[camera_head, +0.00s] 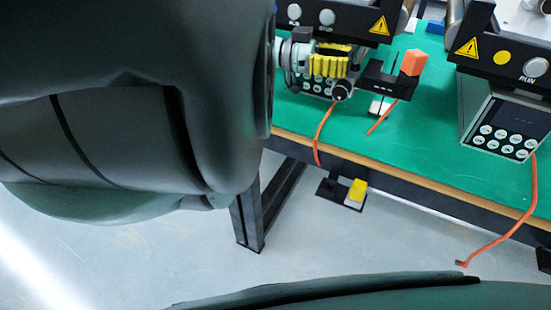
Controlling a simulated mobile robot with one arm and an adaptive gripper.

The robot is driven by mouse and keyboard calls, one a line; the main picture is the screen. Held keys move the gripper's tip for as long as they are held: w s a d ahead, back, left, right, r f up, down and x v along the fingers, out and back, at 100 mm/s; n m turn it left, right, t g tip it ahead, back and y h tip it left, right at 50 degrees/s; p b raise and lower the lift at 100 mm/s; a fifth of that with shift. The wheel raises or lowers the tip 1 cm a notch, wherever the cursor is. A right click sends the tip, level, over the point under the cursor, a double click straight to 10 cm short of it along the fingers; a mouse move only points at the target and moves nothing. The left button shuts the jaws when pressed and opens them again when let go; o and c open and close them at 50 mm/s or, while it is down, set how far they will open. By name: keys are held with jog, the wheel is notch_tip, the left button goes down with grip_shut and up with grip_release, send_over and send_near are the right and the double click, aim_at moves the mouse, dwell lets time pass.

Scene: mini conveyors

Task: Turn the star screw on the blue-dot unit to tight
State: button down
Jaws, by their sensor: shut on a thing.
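My gripper (336,62), grey with yellow and black ribbed parts, reaches from the left in front of the left conveyor unit (350,14). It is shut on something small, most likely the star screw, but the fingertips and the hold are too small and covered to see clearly. No blue dot shows on the left unit, whose left end is hidden behind my arm. The right unit (515,75) bears a yellow dot (502,57).
An orange block (412,62) on a black bracket (385,80) stands close right of my gripper. Orange cables hang over the front edge of the green tabletop (430,125). A yellow pedal (357,190) sits below the table.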

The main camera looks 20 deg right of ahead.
jog(key=shift+w+a+r, duration=0.15)
jog(key=shift+w+a, duration=0.15)
jog(key=shift+w, duration=0.25)
jog(key=c, duration=1.2)
grip_release()
jog(key=shift+c, duration=0.2)
jog(key=o, duration=0.3)
jog(key=shift+w+a+r, duration=0.1)
jog(key=shift+w+a, duration=0.05)
jog(key=shift+w, duration=0.15)
jog(key=shift+o, duration=1)
jog(key=shift+s, duration=0.15)
jog(key=shift+f, duration=0.25)
jog(key=shift+s+n+p, duration=0.1)
jog(key=shift+n+p, duration=0.2)
jog(key=shift+p, duration=0.05)
